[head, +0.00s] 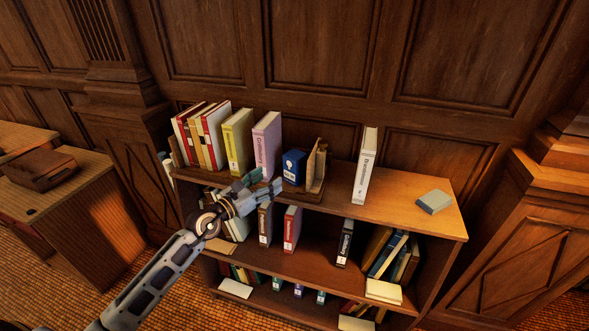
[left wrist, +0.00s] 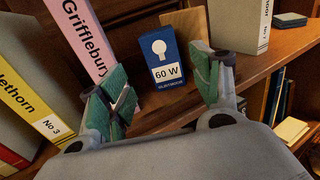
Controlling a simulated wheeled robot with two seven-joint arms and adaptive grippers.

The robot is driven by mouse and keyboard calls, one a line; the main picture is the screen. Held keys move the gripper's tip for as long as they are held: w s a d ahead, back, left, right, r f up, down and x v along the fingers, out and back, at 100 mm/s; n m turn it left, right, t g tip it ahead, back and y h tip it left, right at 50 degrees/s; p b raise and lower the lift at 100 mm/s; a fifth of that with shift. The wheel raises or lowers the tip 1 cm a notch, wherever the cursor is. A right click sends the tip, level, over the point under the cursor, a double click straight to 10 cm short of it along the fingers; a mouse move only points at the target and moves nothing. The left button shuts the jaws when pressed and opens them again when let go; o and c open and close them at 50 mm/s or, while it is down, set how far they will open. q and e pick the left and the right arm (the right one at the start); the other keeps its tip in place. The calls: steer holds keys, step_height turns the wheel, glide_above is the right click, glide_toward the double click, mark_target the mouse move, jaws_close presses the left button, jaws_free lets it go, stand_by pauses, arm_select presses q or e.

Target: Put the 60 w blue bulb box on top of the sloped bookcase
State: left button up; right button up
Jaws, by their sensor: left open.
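The 60 W blue bulb box (head: 294,166) stands upright on the top board of the wooden bookcase (head: 400,204), between a pink book and a small wooden bookend. In the left wrist view the blue bulb box (left wrist: 166,58) faces me with its white bulb picture and "60 W" label. My left gripper (head: 263,186) is open and empty, just in front of the box. In the left wrist view its green-padded fingers (left wrist: 168,92) are spread, with the box seen beyond and between them, apart from both. My right gripper is not in view.
The pink book (head: 267,141) and a yellow-green book (head: 238,142) stand left of the box. The wooden bookend (head: 316,170) is close on its right. A white binder (head: 364,166) stands farther right, then a small grey-blue block (head: 433,202). Bare board lies between those two.

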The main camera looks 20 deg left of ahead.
mark_target(289, 163)
arm_select(q)
steer(key=shift+w, duration=0.1)
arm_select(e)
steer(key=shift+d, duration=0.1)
arm_select(q)
steer(key=shift+x, duration=1.65)
steer(key=shift+p+x, duration=0.4)
steer(key=shift+x, duration=2.2)
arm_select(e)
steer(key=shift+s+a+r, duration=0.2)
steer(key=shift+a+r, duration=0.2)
arm_select(q)
steer(key=shift+w, duration=0.1)
steer(key=shift+w+d+r+p, duration=0.15)
steer(key=shift+w+d+r, duration=0.15)
steer(key=shift+w, duration=0.3)
steer(key=shift+w+d+r+p, duration=0.15)
steer(key=shift+w+d, duration=0.25)
steer(key=shift+w, duration=0.25)
steer(key=shift+x, duration=1.1)
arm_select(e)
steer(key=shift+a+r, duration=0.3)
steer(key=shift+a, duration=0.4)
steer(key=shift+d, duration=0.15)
